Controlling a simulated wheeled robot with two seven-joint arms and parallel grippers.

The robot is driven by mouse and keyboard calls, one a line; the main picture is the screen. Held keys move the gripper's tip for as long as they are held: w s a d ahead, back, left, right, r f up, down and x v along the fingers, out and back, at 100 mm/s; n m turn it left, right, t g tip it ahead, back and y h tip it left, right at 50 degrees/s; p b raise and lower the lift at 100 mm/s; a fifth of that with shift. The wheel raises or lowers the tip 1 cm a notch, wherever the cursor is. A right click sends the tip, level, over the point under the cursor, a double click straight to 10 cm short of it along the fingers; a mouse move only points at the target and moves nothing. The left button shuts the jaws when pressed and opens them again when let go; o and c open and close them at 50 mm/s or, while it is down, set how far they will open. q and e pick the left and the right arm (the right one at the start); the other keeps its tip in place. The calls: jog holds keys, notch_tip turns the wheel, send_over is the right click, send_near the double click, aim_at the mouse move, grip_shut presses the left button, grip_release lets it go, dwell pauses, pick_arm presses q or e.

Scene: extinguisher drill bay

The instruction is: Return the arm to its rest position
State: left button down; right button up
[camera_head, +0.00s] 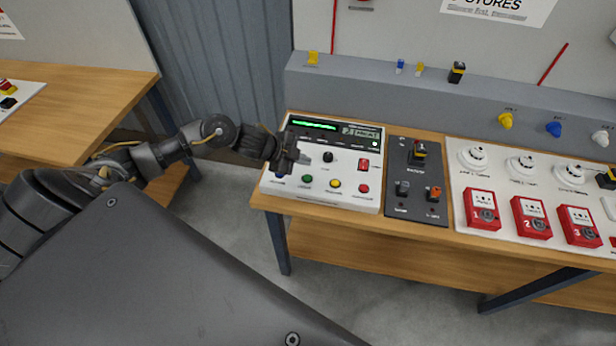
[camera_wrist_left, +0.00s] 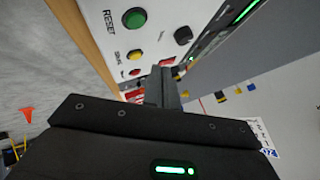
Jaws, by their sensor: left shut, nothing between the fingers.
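My left arm reaches in from the left in the head view. Its gripper (camera_head: 298,158) is shut and empty over the left part of the white control panel (camera_head: 345,195). In the left wrist view the shut fingers (camera_wrist_left: 162,88) point toward the panel, where a green button (camera_wrist_left: 134,18) labelled RESET shows beside a yellow button and a black knob. I cannot tell whether the fingers touch the panel. My right gripper is not in view.
The panel lies on a wooden bench (camera_head: 270,202) with a dark switch plate (camera_head: 418,205) and red call points (camera_head: 483,209) to its right. A second wooden table (camera_head: 90,100) stands at the left. Grey floor is open between them.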

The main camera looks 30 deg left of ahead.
pick_arm(q)
jog(key=shift+n+t, duration=0.4)
jog(key=shift+n, duration=0.5)
jog(key=s+d, duration=0.1)
jog(key=d, duration=0.1)
jog(key=s+d+f, duration=0.1)
jog(key=d, duration=0.1)
jog(key=s+d+f, duration=0.1)
jog(key=d, duration=0.1)
jog(key=shift+s, duration=0.1)
jog(key=s+f+n+g+y, duration=0.2)
jog(key=s+n+g+y, duration=0.3)
jog(key=s+n, duration=1.35)
jog(key=s+d+f+m+g+b, duration=0.1)
jog(key=s+f+m+b, duration=0.25)
jog(key=f, duration=1.25)
jog(key=s+f+m+b, duration=0.3)
jog(key=s+f+b, duration=0.15)
jog(key=f, duration=1.25)
jog(key=s+a+f+b, duration=0.1)
jog(key=s+f+b, duration=0.2)
jog(key=s+f, duration=0.5)
jog(key=s+a+f+g+b, duration=0.1)
jog(key=s+f+b, duration=0.2)
jog(key=s+f, duration=0.6)
notch_tip(320, 180, down, 6)
jog(key=shift+a+f, duration=0.1)
jog(key=shift+a, duration=0.3)
